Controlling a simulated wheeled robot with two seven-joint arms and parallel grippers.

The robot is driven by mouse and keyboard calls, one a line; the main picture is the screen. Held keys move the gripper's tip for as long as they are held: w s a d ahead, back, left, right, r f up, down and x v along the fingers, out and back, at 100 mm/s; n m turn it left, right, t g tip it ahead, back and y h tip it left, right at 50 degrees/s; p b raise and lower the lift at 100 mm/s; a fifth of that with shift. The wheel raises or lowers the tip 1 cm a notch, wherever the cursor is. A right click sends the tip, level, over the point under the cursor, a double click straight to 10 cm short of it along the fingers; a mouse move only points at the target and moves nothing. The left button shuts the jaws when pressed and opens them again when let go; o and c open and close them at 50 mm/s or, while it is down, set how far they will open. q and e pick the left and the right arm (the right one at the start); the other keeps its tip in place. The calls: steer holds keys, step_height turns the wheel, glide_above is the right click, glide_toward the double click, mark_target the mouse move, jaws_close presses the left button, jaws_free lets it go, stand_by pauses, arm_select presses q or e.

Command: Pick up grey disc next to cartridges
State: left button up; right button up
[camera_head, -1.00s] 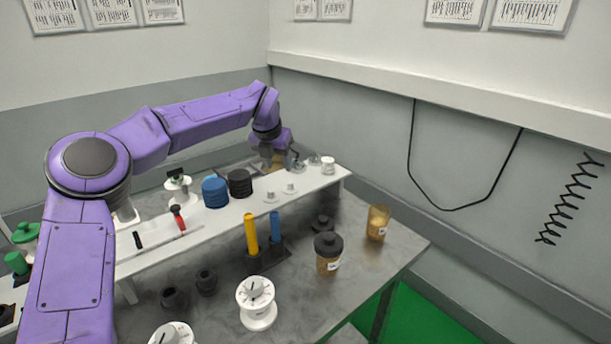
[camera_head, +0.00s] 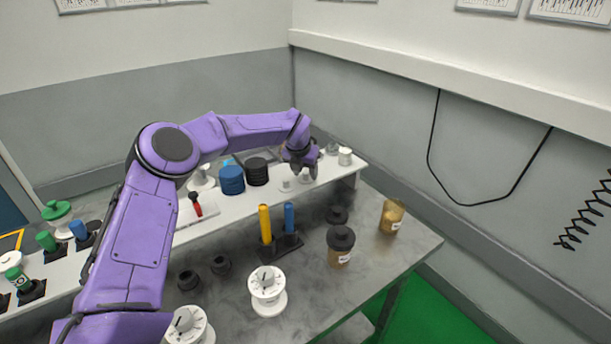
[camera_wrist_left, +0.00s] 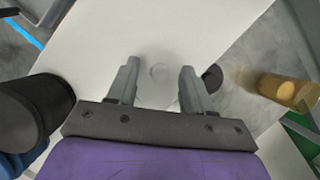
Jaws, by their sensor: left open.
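My left gripper (camera_head: 302,172) is open and points down over the white shelf, right of the black cartridge stack (camera_head: 257,171) and the blue cartridge stack (camera_head: 232,180). In the left wrist view, a pale round disc (camera_wrist_left: 160,72) lies on the white surface between the two open fingers, not gripped. The black stack (camera_wrist_left: 30,108) stands at the left there, with part of the blue one below. My right gripper is not in view.
A white cylinder (camera_head: 345,156) stands near the shelf's right end.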

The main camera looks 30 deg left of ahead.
arm_select(q)
jaws_close()
